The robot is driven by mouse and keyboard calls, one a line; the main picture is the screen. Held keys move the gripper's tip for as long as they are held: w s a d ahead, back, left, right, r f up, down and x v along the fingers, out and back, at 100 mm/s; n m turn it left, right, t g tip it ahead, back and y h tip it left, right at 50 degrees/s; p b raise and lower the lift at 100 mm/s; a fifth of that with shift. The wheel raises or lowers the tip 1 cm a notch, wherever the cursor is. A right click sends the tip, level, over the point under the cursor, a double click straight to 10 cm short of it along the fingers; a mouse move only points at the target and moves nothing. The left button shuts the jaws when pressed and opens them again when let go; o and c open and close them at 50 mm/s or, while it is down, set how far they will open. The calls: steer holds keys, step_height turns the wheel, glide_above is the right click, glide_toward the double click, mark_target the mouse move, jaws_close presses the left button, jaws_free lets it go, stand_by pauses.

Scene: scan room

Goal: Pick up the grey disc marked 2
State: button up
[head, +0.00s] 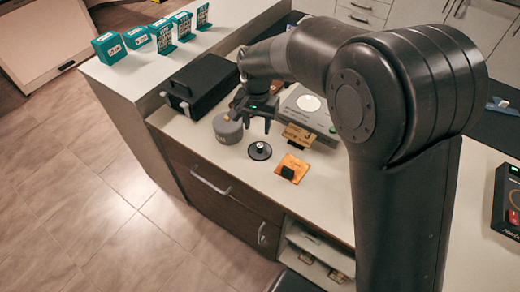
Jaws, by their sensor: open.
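My gripper (257,124) points down over the white counter, its fingers apart and nothing seen between them. A thick grey round piece with a small knob (228,129) stands just left of the fingers. A flat dark disc with a pale-topped knob (260,152) lies on the counter, a little nearer the front edge than the gripper. I cannot read a 2 on either piece. Whether the fingers touch the grey piece cannot be told.
An orange square with a black knob (291,168) lies to the right. Behind it are a tan block (298,135) and a grey device with a round white top (310,108). A black case (200,83) stands behind left. Teal boxes (110,48) stand on the raised ledge.

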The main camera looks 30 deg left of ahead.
mark_target(260, 146)
steer(key=f, duration=0.9)
steer(key=shift+w+d, duration=0.25)
steer(key=shift+d, duration=0.1)
steer(key=shift+c, duration=0.3)
jaws_close()
